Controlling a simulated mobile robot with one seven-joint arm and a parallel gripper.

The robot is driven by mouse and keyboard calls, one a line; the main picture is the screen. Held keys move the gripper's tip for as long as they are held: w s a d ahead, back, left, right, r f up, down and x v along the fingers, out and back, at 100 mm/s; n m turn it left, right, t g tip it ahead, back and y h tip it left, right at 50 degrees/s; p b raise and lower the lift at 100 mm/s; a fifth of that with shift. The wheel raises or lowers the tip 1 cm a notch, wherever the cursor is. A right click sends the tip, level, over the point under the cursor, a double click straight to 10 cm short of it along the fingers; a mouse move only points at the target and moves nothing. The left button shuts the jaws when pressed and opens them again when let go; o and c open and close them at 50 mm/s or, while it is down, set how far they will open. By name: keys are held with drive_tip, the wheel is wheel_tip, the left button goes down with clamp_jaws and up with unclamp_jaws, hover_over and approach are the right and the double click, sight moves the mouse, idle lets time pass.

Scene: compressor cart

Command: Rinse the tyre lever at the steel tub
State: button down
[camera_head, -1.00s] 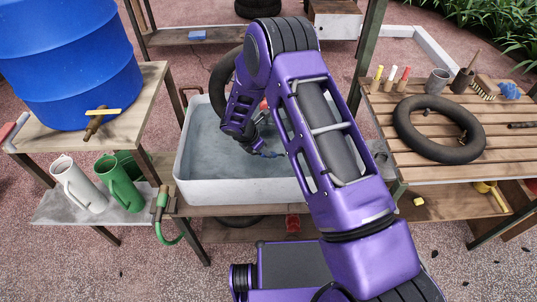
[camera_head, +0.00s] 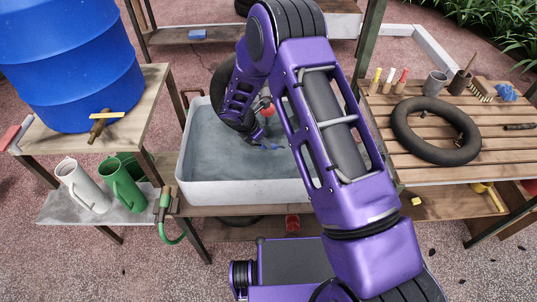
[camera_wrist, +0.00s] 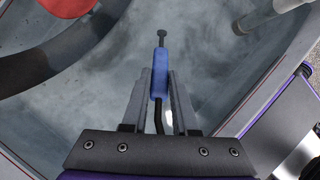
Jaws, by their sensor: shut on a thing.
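My gripper (camera_head: 256,144) is shut on the tyre lever (camera_wrist: 160,75), a slim dark rod with a blue sleeve. In the wrist view the lever lies between the fingers of my gripper (camera_wrist: 159,97), its dark flared tip pointing away. In the head view the lever's blue part (camera_head: 270,147) shows small, over the tub's water. The tub (camera_head: 245,191) is a pale grey rectangular basin holding bluish water; its water (camera_wrist: 215,60) fills much of the wrist view. I cannot tell whether the lever touches the water. My arm hides the tub's right part.
A black inner tube (camera_head: 222,80) stands at the tub's back left, partly behind my arm. A blue barrel (camera_head: 70,60) with a tap stands left, above white (camera_head: 82,188) and green (camera_head: 122,186) jugs. A slatted bench (camera_head: 440,172) with another tube (camera_head: 437,130) stands right.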

wheel_tip(320, 180, up, 12)
drive_tip(key=shift+r, duration=0.2)
idle(0.9)
idle(2.0)
drive_tip(key=shift+r, duration=2)
